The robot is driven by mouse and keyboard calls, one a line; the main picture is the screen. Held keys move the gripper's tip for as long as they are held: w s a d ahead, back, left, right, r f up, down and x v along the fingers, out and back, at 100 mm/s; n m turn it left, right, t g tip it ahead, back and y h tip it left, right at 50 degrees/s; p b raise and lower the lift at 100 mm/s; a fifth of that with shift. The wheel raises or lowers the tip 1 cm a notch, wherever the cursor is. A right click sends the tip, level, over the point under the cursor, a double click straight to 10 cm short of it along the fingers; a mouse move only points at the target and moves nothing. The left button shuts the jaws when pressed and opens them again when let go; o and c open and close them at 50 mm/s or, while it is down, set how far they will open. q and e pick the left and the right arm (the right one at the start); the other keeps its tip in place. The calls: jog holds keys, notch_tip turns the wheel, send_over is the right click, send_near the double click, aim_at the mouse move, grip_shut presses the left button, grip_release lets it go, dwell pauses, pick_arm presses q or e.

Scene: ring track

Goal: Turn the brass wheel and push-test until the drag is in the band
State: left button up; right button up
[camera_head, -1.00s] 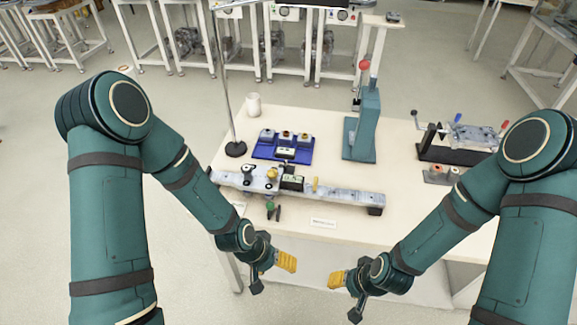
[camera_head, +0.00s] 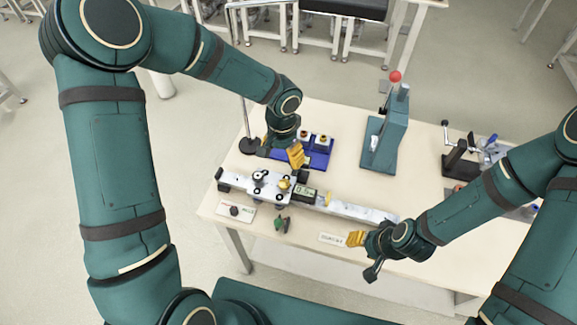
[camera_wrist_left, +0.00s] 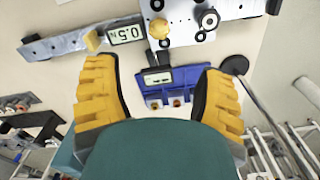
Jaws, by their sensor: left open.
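The brass wheel (camera_head: 284,184) sits on the pale carriage plate (camera_head: 265,187), which rides on the long rail (camera_head: 350,212). In the left wrist view the brass wheel (camera_wrist_left: 159,29) is a round gold knob near the plate's edge. A gauge display (camera_head: 306,193) beside the plate reads 0.5 N in the left wrist view (camera_wrist_left: 125,34). A yellow block (camera_wrist_left: 92,40) is just beyond it. My left gripper (camera_head: 297,157) is open and empty above the table, behind the rail, close to the brass wheel. My right gripper (camera_head: 356,239) hangs near the front edge; its jaw opening is unclear.
A blue tray (camera_head: 318,162) with small parts is behind the rail, partly hidden by my left gripper. A teal press (camera_head: 380,145) with a red-knobbed lever stands to its right. A slim stand (camera_head: 248,145) rises at left. Green-handled items (camera_head: 282,224) and a label (camera_head: 333,239) lie in front.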

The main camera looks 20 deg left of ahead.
aim_at(283, 184)
pick_arm(q)
notch_tip(283, 184, down, 14)
jog(key=shift+s+r, duration=0.15)
dwell(0.4)
jog(key=c, duration=1.2)
